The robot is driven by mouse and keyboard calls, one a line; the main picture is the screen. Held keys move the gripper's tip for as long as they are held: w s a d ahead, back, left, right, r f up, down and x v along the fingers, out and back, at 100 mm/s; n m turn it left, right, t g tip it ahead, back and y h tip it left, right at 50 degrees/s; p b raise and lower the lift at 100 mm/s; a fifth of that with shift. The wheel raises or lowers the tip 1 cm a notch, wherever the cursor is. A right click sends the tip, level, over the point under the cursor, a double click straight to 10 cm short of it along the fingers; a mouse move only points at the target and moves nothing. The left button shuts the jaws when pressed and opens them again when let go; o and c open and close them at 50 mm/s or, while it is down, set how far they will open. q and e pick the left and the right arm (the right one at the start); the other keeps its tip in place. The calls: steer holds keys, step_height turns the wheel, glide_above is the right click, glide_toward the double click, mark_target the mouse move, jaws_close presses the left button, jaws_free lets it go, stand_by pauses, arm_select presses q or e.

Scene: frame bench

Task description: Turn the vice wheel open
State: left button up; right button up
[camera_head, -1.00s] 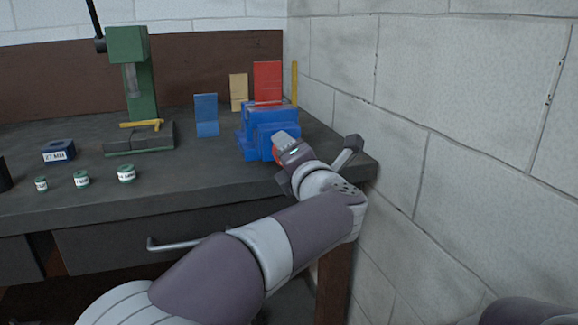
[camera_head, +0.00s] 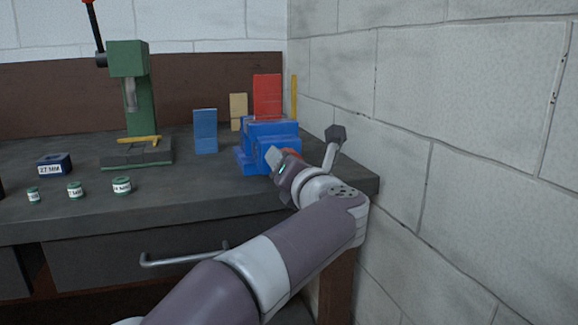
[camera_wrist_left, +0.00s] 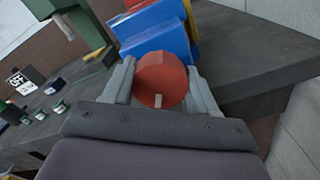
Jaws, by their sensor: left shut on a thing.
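The blue vice (camera_head: 262,144) stands on the bench near its front right corner. Its red wheel (camera_wrist_left: 161,80) faces my left gripper; in the head view only a sliver of the wheel (camera_head: 291,153) shows past the gripper. My left gripper (camera_head: 278,163) is at the front of the vice. In the left wrist view the two fingers (camera_wrist_left: 160,88) stand on either side of the red wheel, shut on it. The vice body (camera_wrist_left: 155,30) shows behind the wheel. My right gripper is not in view.
A green press (camera_head: 138,100) stands at the back left. A blue block (camera_head: 205,131), a tan block (camera_head: 238,111) and a red block (camera_head: 267,97) stand upright behind. Small labelled jars (camera_head: 122,186) sit at left. A brick wall (camera_head: 450,120) closes the right side.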

arm_select(q)
steer(key=shift+a+r, duration=0.1)
steer(key=shift+r, duration=0.35)
stand_by(0.4)
steer(key=o, duration=0.9)
steer(key=shift+o, duration=0.6)
steer(key=shift+f, duration=0.25)
steer(key=p+v, duration=0.1)
steer(key=v, duration=1.1)
steer(key=shift+s+p, duration=0.3)
steer(key=shift+p, duration=0.05)
